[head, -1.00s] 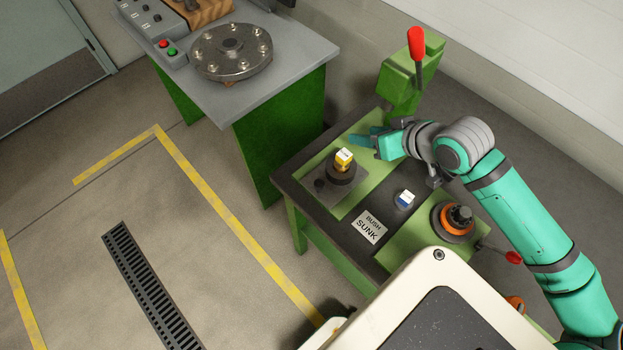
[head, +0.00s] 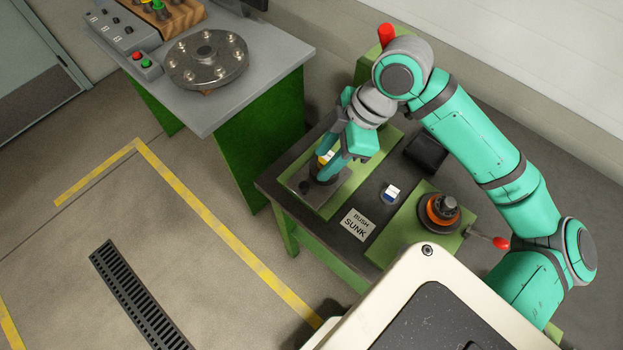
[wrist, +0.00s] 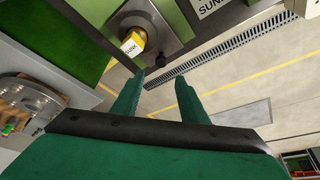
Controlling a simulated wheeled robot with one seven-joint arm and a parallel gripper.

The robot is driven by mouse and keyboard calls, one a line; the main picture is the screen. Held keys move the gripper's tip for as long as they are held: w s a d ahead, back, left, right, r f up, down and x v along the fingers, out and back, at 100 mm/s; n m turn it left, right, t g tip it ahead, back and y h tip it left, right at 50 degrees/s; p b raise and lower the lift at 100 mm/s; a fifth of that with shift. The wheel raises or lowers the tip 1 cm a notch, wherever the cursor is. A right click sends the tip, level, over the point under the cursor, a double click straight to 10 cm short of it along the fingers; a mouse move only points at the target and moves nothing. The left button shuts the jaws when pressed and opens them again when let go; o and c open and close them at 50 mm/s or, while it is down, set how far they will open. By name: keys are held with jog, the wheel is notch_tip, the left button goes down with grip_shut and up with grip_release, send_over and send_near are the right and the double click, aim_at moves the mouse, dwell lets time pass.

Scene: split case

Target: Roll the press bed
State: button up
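The press bed seems to be the grey plate (head: 298,184) on a green strip of the small press table. A round dark base on it carries a yellow block with a white label, partly hidden by my fingers in the head view; in the wrist view the yellow block (wrist: 135,40) reads "SUNK". My gripper (head: 332,160) is over the bed, close beside the block. In the wrist view my gripper (wrist: 161,78) is open, with nothing between its fingers; the block lies beyond the left fingertip. I cannot tell whether a finger touches it.
A bolted flange (head: 206,60) sits on the neighbouring bench.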

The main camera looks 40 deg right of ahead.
aim_at(305, 186)
jog(key=x, duration=1)
jog(key=shift+a+f, duration=0.15)
jog(key=shift+f, duration=0.2)
grip_shut()
